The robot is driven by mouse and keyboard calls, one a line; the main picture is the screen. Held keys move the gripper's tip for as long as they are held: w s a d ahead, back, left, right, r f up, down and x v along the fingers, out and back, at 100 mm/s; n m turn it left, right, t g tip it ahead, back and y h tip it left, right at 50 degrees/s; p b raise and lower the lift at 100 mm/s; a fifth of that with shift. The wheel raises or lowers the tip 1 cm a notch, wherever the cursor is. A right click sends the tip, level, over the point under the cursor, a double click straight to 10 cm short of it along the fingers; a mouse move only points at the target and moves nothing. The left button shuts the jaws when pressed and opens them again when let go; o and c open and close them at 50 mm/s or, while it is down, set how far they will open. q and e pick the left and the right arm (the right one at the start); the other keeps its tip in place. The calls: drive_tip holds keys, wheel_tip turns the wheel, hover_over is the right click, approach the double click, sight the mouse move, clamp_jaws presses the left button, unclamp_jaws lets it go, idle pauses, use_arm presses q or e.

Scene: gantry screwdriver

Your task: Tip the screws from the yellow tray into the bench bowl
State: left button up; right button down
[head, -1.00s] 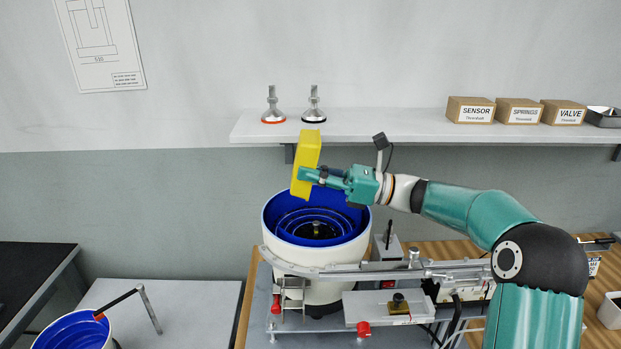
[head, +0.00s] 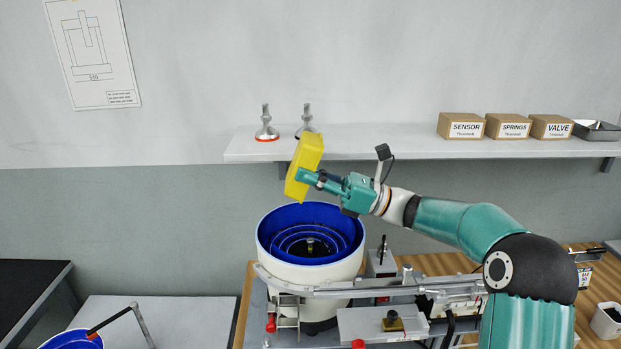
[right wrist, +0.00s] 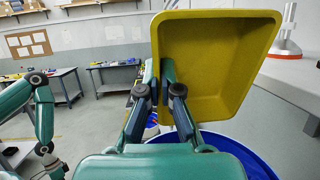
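The yellow tray (head: 312,152) stands steeply tipped on edge above the blue-lined, white bench bowl (head: 295,274). My right gripper (head: 304,176) is shut on the tray's wall from the right. In the right wrist view, the tray (right wrist: 215,55) faces the camera with its hollow side, and no screws show in the part I see. The bowl's blue inside (right wrist: 243,150) shows below the tray there. The bowl has stepped blue rings and a small post at its centre; I cannot make out screws in it. My left gripper is not in view.
A wall shelf (head: 380,142) behind the tray carries two metal feet and small boxes (head: 465,126). A metal rail (head: 370,290) and fixtures stand right of the bowl on the bench. Another blue bowl (head: 70,341) is at lower left.

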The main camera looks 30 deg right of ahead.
sight(309, 154)
wheel_tip(309, 154, up, 4)
drive_tip(key=shift+f+p, duration=0.2)
drive_tip(key=shift+p, duration=0.9)
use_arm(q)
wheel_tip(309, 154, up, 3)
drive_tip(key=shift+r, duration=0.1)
use_arm(e)
drive_tip(key=shift+f, duration=0.1)
drive_tip(key=g+h+p, duration=0.1)
drive_tip(key=p, duration=0.3)
drive_tip(key=r+g+h+p, duration=0.1)
drive_tip(key=p, duration=0.2)
drive_tip(key=shift+r+h+p, duration=0.3)
drive_tip(key=shift+h+p, duration=0.05)
drive_tip(key=shift+h, duration=0.05)
drive_tip(key=shift+n+g+h, duration=0.3)
drive_tip(key=shift+h, duration=0.1)
drive_tip(key=shift+g+h, duration=0.4)
drive_tip(key=shift+h, duration=0.1)
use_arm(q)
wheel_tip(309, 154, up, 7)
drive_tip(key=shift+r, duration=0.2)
use_arm(e)
drive_tip(key=shift+f, duration=0.1)
